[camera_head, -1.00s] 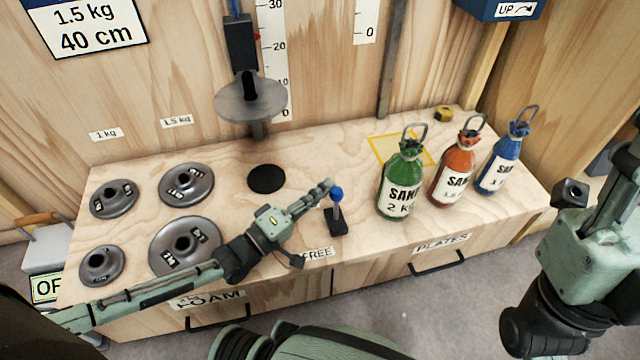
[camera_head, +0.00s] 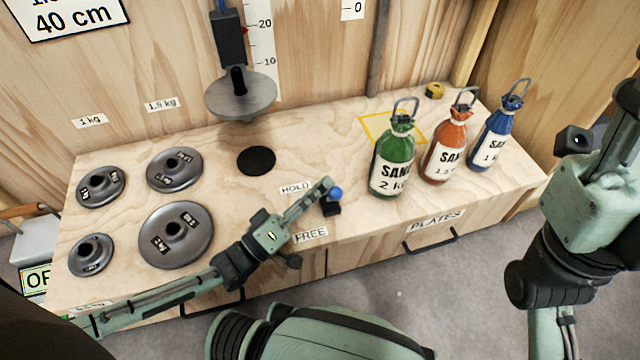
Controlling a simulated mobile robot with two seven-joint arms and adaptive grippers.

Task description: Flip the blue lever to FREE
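The blue-knobbed lever (camera_head: 335,193) stands on a small black base at the bench's front edge. The HOLD label (camera_head: 295,188) lies behind, to the left of the lever. My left gripper (camera_head: 327,186) reaches in from the left. Its fingers look shut together, with the tips right at the knob's left and back side; the exact contact is too small to tell. It holds nothing I can see.
Several grey weight plates (camera_head: 176,235) lie on the left of the bench. A hanging disc (camera_head: 240,95) is above a black round pad (camera_head: 256,160). Green (camera_head: 394,163), red (camera_head: 449,150) and blue (camera_head: 496,140) sand bottles stand right of the lever.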

